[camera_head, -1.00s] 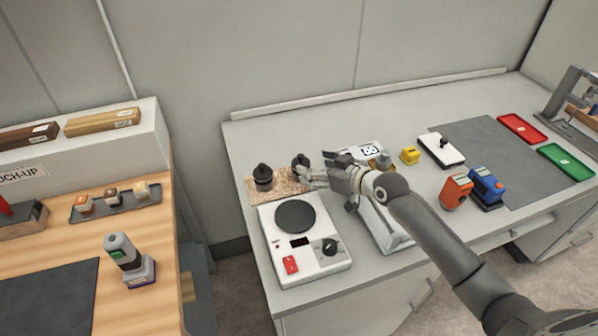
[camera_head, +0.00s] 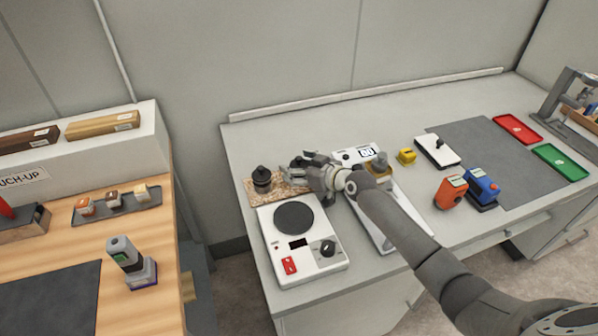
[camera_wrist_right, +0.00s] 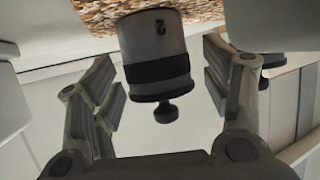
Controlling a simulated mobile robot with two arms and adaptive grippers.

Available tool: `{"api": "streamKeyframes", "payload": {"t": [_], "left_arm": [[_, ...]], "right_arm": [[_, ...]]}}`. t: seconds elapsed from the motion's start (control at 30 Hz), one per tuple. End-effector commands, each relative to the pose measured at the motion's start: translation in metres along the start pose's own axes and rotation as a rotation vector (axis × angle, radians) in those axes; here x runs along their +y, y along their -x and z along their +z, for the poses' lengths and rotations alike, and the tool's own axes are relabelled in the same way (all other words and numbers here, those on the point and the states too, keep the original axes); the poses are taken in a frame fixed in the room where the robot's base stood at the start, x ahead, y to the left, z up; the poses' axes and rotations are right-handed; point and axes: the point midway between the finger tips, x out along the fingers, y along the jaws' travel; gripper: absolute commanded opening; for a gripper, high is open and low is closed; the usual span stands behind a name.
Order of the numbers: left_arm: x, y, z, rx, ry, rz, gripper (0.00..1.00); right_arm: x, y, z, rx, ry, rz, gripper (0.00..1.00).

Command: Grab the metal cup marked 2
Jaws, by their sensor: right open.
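The metal cup marked 2 (camera_wrist_right: 153,42) shows in the right wrist view as a grey cylinder with a dark band and a dark knob, upside down in that picture. My right gripper (camera_wrist_right: 163,95) is open, with its fingers on both sides of the cup and gaps to it. In the head view my right gripper (camera_head: 290,169) is at the right end of the speckled cork mat (camera_head: 284,190), and its fingers hide most of that cup. Another dark-topped cup (camera_head: 262,180) stands on the left of the mat. My left gripper is not in view.
A white hot plate unit (camera_head: 315,262) sits in front of the mat. A white scale-like device (camera_head: 398,228) lies under my right forearm. A yellow block (camera_head: 407,157) and orange (camera_head: 450,192) and blue (camera_head: 483,186) devices stand to the right.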

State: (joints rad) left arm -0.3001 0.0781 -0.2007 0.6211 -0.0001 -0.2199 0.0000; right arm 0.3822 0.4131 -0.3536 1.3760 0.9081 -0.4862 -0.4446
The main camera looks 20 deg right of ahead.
Motion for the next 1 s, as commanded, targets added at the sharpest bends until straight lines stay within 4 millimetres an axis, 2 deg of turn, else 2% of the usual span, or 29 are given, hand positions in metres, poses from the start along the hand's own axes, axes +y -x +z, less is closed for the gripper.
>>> {"api": "streamKeyframes", "payload": {"t": [0.07, 0.5, 0.83, 1.0], "left_arm": [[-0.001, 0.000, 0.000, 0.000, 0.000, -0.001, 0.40], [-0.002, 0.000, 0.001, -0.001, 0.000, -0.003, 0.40], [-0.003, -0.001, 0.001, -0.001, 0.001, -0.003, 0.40], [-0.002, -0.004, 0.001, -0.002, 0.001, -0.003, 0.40]], "right_arm": [[0.000, 0.000, 0.000, 0.000, 0.000, 0.000, 0.70], [0.000, 0.000, 0.000, -0.001, -0.001, 0.000, 0.13], [0.000, 0.001, -0.002, 0.002, -0.001, 0.000, 0.13], [0.000, 0.004, -0.011, 0.004, 0.001, -0.001, 0.13]]}}
